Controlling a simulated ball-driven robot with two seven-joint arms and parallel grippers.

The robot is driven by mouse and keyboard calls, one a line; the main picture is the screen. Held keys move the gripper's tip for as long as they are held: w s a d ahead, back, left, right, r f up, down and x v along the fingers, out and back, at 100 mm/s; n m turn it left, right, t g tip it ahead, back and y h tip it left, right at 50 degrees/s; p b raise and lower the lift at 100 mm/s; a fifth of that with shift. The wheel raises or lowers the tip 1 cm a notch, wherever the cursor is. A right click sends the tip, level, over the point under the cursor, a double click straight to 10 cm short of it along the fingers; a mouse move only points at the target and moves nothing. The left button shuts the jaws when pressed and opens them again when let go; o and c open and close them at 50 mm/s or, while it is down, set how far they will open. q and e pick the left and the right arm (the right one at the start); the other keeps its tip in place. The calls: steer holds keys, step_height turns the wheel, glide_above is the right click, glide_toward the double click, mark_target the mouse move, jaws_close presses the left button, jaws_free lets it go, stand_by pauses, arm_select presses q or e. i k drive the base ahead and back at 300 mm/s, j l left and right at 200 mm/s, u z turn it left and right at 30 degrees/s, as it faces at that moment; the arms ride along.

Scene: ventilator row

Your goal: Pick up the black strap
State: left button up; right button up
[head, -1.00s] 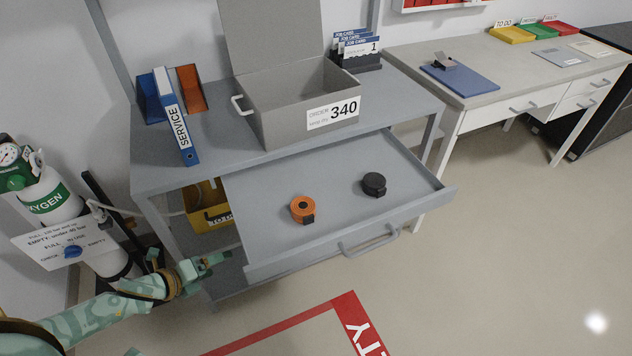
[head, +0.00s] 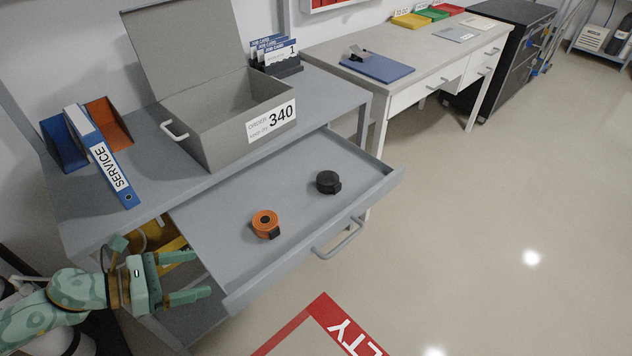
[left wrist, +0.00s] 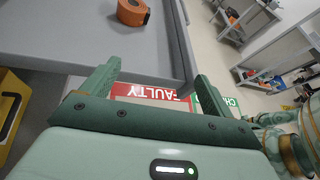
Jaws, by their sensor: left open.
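The black strap (head: 328,182) is a dark rolled coil lying in the open grey drawer (head: 290,192), toward its right side. An orange strap (head: 265,224) with a dark buckle lies in the same drawer, to the left and nearer. My left gripper (head: 190,276) is open and empty, just left of the drawer's near left corner, well apart from the black strap. In the left wrist view the open fingers (left wrist: 152,85) point toward the drawer's edge, and the orange strap (left wrist: 132,12) shows beyond them. The black strap is not seen there.
On the bench above the drawer stand an open grey box (head: 228,118) marked 340, a blue SERVICE binder (head: 105,160) and a card holder (head: 277,58). The drawer's raised walls and front handle (head: 340,240) border the straps. Floor at right is clear.

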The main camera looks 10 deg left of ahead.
mark_target(328, 182)
steer(key=i+l, duration=0.15)
steer(key=i, duration=0.3)
steer(key=i+l, duration=0.15)
steer(key=i, duration=0.3)
